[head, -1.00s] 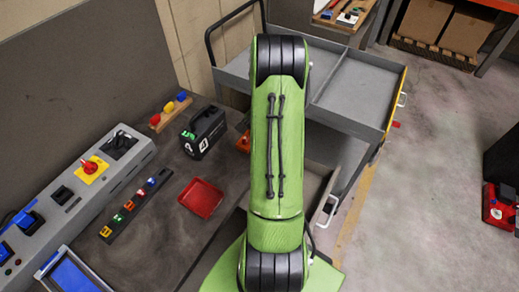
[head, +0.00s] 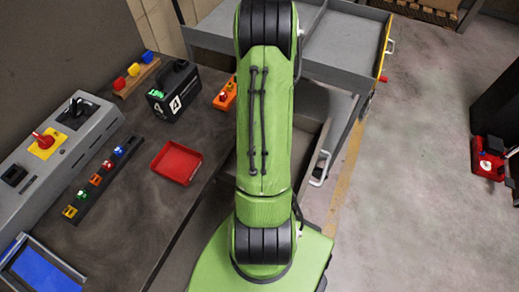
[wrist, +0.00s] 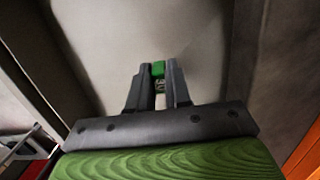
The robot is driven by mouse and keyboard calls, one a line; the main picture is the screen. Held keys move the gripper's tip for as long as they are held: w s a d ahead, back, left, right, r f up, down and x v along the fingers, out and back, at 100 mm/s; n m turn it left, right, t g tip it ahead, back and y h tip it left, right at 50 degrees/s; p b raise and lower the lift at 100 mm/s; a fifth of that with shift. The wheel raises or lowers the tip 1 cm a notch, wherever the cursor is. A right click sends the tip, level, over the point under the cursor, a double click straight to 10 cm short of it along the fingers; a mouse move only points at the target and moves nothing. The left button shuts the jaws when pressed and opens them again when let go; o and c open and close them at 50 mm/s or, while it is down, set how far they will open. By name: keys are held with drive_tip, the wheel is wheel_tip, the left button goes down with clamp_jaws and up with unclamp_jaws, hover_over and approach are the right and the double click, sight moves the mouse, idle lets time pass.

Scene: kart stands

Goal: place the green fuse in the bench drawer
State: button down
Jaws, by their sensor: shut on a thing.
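The green fuse (wrist: 158,69) shows in the wrist view between the fingertips of my gripper (wrist: 158,82), which is shut on it. A light grey floor lies beyond the fingertips with darker walls on both sides; this looks like the inside of the bench drawer (wrist: 200,45). The gap between fuse and floor is hard to judge. In the head view the bench drawer (head: 318,168) is pulled open to the right of my arm, its handle facing right. My arm covers part of the drawer and hides my gripper and the fuse there.
The bench top holds a red tray (head: 177,162), a black case (head: 174,92), an orange device (head: 226,95) and a strip of coloured fuses (head: 103,180). A grey cart (head: 340,60) stands behind the drawer. Floor to the right is clear up to a red object (head: 488,160).

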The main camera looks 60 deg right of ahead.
wheel_tip(320, 180, down, 5)
drive_tip(key=shift+f+b, duration=0.1)
drive_tip(key=shift+b, duration=0.45)
drive_tip(key=c, duration=1.5)
unclamp_jaws()
drive_tip(key=o, duration=0.4)
drive_tip(key=shift+o, duration=0.2)
